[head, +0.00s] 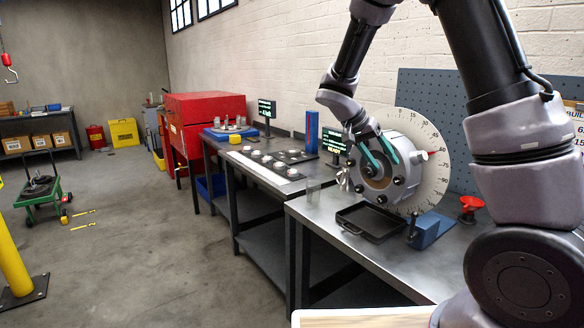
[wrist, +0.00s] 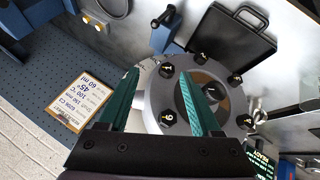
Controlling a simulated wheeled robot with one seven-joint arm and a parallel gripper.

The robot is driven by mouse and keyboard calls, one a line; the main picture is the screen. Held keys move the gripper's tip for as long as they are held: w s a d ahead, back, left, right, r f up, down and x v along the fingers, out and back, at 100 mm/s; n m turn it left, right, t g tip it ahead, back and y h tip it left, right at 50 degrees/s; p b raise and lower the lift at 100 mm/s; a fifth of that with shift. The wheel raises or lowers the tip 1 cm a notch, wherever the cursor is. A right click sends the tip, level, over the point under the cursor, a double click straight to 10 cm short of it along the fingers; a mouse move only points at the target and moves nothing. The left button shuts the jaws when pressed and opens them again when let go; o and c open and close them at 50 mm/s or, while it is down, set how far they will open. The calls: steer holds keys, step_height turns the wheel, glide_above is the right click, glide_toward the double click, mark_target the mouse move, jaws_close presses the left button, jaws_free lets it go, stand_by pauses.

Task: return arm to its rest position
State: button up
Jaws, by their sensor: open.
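My gripper (head: 379,151) is open, with its two teal fingers in front of the grey rotor hub (head: 404,166) in the head view. The wrist view shows the gripper (wrist: 163,92) with its fingers spread over the rotor (wrist: 158,120), and nothing is held between them. Black numbered knobs ring the hub. I cannot tell whether a finger touches the rotor. My arm reaches in from the right, bent high above the bench. A white dial disc (head: 430,140) with degree marks stands behind the hub.
A pegboard (head: 440,92) is behind. The floor (head: 150,230) at left is mostly open.

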steer(key=s+r+n+t+y, duration=0.1)
steer(key=s+r+t+y, duration=0.2)
steer(key=s+r, duration=0.5)
steer(key=s+r+n+t+y, duration=0.2)
steer(key=s+r+y, duration=0.4)
steer(key=s+r, duration=0.3)
steer(key=s+t, duration=0.1)
steer(key=s, duration=0.3)
steer(key=shift+s+y, duration=0.3)
stand_by(0.7)
